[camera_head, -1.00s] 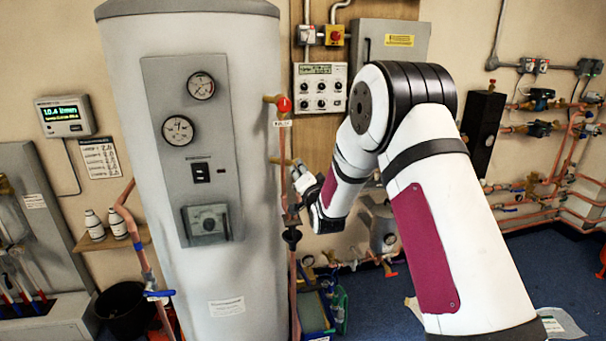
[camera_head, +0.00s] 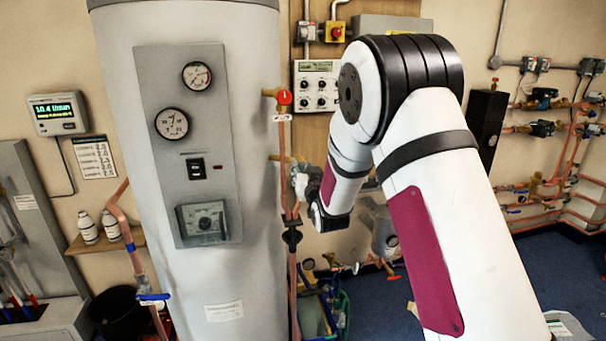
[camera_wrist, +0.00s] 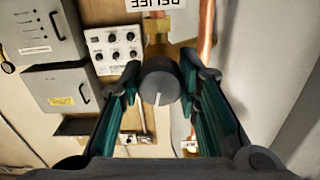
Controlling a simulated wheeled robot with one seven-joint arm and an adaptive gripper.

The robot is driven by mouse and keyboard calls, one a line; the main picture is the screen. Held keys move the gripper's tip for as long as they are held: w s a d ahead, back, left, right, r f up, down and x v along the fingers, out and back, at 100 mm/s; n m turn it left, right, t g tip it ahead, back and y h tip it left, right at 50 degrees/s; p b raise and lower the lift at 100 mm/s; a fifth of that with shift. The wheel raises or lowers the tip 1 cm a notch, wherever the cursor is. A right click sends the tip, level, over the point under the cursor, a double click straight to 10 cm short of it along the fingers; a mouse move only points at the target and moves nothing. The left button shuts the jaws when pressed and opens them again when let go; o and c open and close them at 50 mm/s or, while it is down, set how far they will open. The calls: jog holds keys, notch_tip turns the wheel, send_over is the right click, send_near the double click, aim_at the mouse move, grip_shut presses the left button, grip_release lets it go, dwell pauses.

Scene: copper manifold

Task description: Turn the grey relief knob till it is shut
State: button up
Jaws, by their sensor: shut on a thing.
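The grey relief knob (camera_wrist: 160,84) is round and dark, with a white pointer line. In the wrist view the line points down, towards my gripper's palm. An upside-down RELIEF label (camera_wrist: 155,5) is at the top edge, with brass fitting behind the knob. My gripper (camera_wrist: 159,76) has its two green-padded fingers on either side of the knob and is shut on it. In the head view my gripper (camera_head: 301,182) is at the copper pipe right of the cylinder; the knob cannot be made out clearly there.
The tall grey cylinder (camera_head: 258,200) stands close left of my gripper. A vertical copper pipe (camera_head: 284,160) with a red knob (camera_head: 284,97) runs beside it. A white control box (camera_head: 318,88) is on the wall behind. Blue floor (camera_head: 375,310) shows at the lower right.

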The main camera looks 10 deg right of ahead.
jog(key=shift+o, duration=0.2)
jog(key=shift+n+b, duration=0.7)
jog(key=shift+n, duration=0.9)
jog(key=shift+c, duration=0.2)
jog(key=o, duration=1.2)
jog(key=s, duration=1.2)
